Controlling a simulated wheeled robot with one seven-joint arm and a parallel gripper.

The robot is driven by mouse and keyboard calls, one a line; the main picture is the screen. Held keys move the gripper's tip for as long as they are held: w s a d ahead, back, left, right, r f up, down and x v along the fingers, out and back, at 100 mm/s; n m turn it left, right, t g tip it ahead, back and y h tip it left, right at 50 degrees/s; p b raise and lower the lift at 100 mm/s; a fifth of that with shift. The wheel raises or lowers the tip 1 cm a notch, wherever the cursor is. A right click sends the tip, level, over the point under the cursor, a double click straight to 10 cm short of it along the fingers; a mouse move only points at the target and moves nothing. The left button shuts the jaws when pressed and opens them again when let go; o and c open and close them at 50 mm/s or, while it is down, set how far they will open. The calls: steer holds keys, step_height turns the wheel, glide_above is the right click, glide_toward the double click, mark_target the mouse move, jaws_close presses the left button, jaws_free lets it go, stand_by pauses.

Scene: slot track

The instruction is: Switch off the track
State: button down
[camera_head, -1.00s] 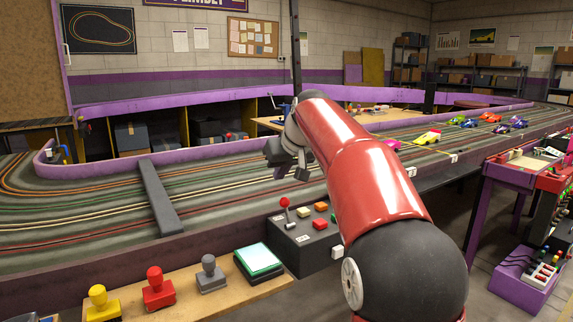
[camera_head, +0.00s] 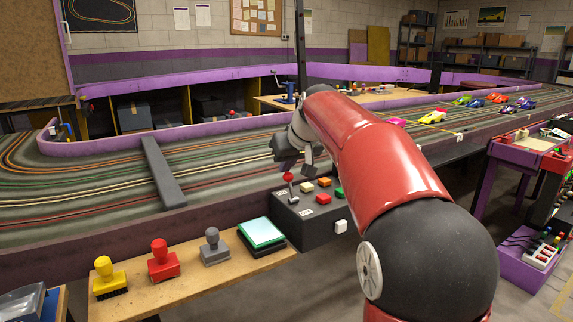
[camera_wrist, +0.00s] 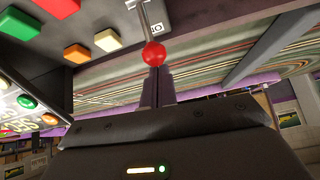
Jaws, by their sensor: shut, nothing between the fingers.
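A black control box (camera_head: 317,220) stands at the front edge of the track. It carries a lever with a red ball (camera_head: 288,177) on a metal stem, and orange (camera_head: 324,182), cream (camera_head: 307,187), red (camera_head: 322,198) and green (camera_head: 339,192) buttons. My gripper (camera_head: 307,168) is just above and beside the red ball. In the wrist view the fingers (camera_wrist: 157,76) are shut and empty, their tips right by the red ball (camera_wrist: 154,53). I cannot tell whether they touch it. The stem (camera_wrist: 144,20) shows beyond the ball.
The slot track (camera_head: 90,190) runs behind the box, with a dark bar (camera_head: 163,172) across it. Several toy cars (camera_head: 433,117) are at the right. A wooden shelf (camera_head: 205,272) with stamps (camera_head: 162,262) and a teal pad (camera_head: 262,232) lies left of the box.

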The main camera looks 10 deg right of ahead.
mark_target(291, 174)
steer(key=shift+s+d+r+t+y+b, duration=0.15)
steer(key=shift+s+t+b, duration=0.35)
steer(key=shift+b, duration=1.1)
steer(key=shift+s+d+f+t+y+b, duration=0.25)
steer(key=shift+t+b, duration=0.35)
steer(key=shift+b, duration=1)
steer(key=s+t+b, duration=0.1)
steer(key=b, duration=0.2)
steer(key=shift+s+b, duration=0.1)
steer(key=shift+b, duration=0.25)
steer(key=shift+s+d+t+b, duration=0.15)
steer(key=shift+s+t+b, duration=0.35)
steer(key=shift+b, duration=0.55)
steer(key=shift+s+d+y+b, duration=0.25)
steer(key=shift+s+b, duration=0.25)
steer(key=shift+b, duration=0.25)
steer(key=shift+s+d+f+b, duration=0.15)
steer(key=shift+s+b, duration=0.15)
steer(key=shift+s, duration=0.35)
steer(key=shift+w+r, duration=0.2)
steer(key=shift+w+a+f, duration=0.2)
steer(key=shift+w+a, duration=0.05)
steer(key=shift+w, duration=0.3)
